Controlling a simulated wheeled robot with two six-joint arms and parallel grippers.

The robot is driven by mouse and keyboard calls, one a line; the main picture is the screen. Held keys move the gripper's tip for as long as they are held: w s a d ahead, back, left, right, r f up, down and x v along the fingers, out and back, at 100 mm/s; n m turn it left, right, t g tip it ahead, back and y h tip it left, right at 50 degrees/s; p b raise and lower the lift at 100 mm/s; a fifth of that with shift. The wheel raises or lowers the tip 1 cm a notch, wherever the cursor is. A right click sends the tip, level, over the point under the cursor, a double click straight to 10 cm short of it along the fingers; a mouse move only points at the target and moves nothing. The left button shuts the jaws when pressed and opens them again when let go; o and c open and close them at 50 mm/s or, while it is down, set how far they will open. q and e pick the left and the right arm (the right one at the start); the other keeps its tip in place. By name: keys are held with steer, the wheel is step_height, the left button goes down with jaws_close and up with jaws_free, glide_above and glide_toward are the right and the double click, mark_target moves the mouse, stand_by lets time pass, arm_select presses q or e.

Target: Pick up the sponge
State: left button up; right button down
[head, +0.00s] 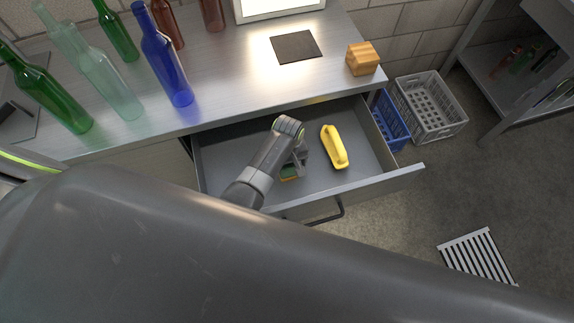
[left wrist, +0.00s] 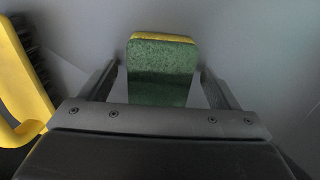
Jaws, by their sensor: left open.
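The sponge (left wrist: 160,68) has a green scouring side and a yellow edge. It lies in the open drawer (head: 233,148), and in the head view a small part of the sponge (head: 289,178) shows below my left gripper (head: 298,165). In the left wrist view my left gripper (left wrist: 160,88) is open, with one finger on each side of the sponge. Gaps seem to show between fingers and sponge; I cannot tell whether either touches. The near end of the sponge is hidden by the gripper body. My right gripper is not in view.
A yellow brush (head: 334,147) lies in the drawer right of the gripper; it also shows at the left in the left wrist view (left wrist: 22,85). Glass bottles (head: 165,60) and a wooden block (head: 362,59) stand on the counter (head: 235,85). Crates (head: 429,106) stand beyond the drawer.

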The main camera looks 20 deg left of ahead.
mark_target(288, 165)
arm_select(q)
steer(key=c, duration=1.2)
steer(key=shift+o, duration=0.2)
steer(key=shift+r, duration=0.15)
step_height(288, 165, up, 18)
steer(key=p, duration=1.9)
steer(key=o, duration=0.5)
steer(key=shift+f, duration=0.2)
steer(key=c, duration=0.4)
